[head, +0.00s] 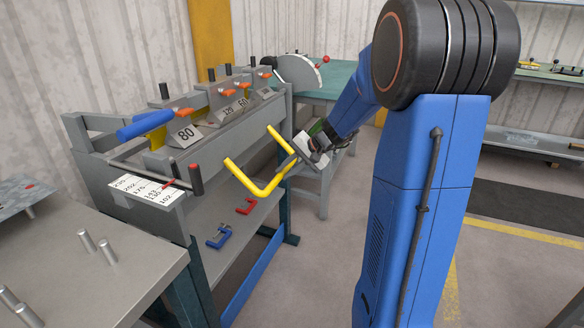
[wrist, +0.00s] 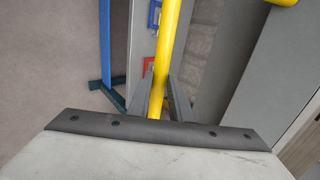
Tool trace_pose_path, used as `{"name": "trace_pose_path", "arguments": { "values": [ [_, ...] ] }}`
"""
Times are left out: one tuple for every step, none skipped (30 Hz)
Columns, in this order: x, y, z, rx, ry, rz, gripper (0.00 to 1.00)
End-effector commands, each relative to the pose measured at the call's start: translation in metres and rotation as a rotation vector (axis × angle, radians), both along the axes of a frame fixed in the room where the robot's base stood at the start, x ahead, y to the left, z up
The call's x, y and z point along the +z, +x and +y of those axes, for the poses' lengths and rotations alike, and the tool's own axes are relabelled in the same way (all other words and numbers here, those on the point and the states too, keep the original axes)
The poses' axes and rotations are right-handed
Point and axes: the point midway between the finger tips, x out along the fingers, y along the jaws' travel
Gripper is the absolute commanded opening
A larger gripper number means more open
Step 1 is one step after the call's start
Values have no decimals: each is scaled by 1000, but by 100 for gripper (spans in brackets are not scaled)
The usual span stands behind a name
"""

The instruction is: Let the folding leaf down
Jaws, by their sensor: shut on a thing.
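The panel bender's yellow U-shaped handle (head: 250,184) sticks out from the front of the grey machine. It hangs a little below the machine's front edge. The folding leaf (head: 240,138) seems to be the grey front face that the handle is fixed to; its exact tilt is hard to tell. My gripper (head: 293,158) is at the right arm of the handle and shut on it. In the wrist view the yellow bar (wrist: 168,60) runs between the two fingers (wrist: 160,98).
Below the machine a shelf holds a red clamp (head: 247,206) and a blue clamp (head: 219,236). Number blocks (head: 185,136) stand along the top. A grey table (head: 95,270) with metal pins is at front left. A green bench (head: 335,80) stands behind. Floor to the right is open.

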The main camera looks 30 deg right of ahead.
Motion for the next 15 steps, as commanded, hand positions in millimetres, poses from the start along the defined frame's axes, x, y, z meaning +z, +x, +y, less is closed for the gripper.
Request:
{"name": "trace_pose_path", "arguments": {
  "values": [
    [-10,0,3,4,0,12,0],
    [-12,2,4,3,-1,12,0],
    [-15,4,6,3,-2,13,0],
    [-16,5,7,3,-2,13,0],
    [-18,6,8,3,-2,14,0],
    [-20,7,9,2,-1,16,0],
    [-21,8,10,2,-1,16,0],
    [-22,9,10,2,-1,16,0],
    [-24,10,11,2,-1,17,0],
    [-24,10,11,2,-1,17,0],
    [-25,11,11,2,-2,18,0],
    [-25,11,12,2,-2,17,0],
    [-26,12,12,2,-2,18,0],
    [-26,12,12,2,-2,18,0],
    [-26,12,12,2,-3,18,0]
  ]
}}
